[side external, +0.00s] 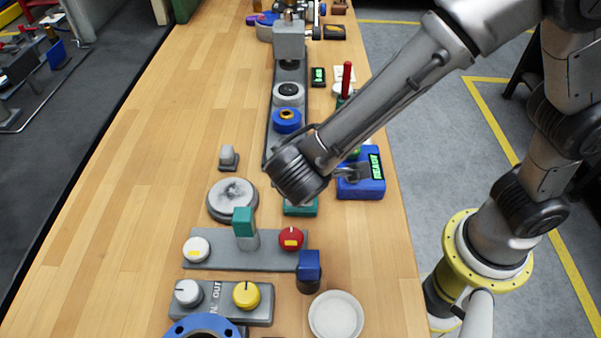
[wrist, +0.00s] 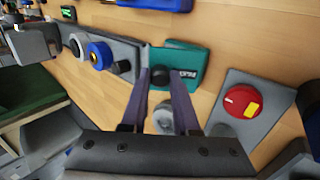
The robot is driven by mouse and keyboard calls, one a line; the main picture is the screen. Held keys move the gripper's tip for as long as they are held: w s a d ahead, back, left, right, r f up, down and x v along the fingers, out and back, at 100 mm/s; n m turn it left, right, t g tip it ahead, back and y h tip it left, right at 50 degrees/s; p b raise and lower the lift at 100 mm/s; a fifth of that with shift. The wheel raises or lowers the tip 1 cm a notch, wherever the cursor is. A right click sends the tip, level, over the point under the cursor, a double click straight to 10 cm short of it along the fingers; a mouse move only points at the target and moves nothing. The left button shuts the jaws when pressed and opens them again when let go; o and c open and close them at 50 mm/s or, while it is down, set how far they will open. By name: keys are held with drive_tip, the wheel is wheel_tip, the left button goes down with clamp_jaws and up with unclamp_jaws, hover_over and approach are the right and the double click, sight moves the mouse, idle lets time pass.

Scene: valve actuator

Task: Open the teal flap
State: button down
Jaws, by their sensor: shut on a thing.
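A teal box with a flat teal top (wrist: 190,58) lies under my gripper in the wrist view, with a dark label on its near side. Only a strip of it (side external: 300,209) shows in the side view, below my wrist. My gripper (wrist: 160,75) has its two fingers on either side of a dark round knob (wrist: 162,76) at the teal box's left side, and is shut on it. The exact contact is hard to see. In the side view my wrist hides the fingers. The teal flap looks lowered, though its hinge is hidden.
A grey panel (side external: 210,257) carries a white knob (side external: 197,249), a red knob (side external: 291,238) and a teal-topped lever (side external: 243,222). A blue box with a green display (side external: 362,180) stands right of my wrist. The wooden table is clear at left.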

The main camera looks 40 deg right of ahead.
drive_tip(key=shift+s+a+r+t+h, duration=0.2)
drive_tip(key=shift+s+a+t+h, duration=0.5)
drive_tip(key=shift+t+h, duration=0.4)
drive_tip(key=c, duration=0.7)
unclamp_jaws()
drive_tip(key=shift+o, duration=0.2)
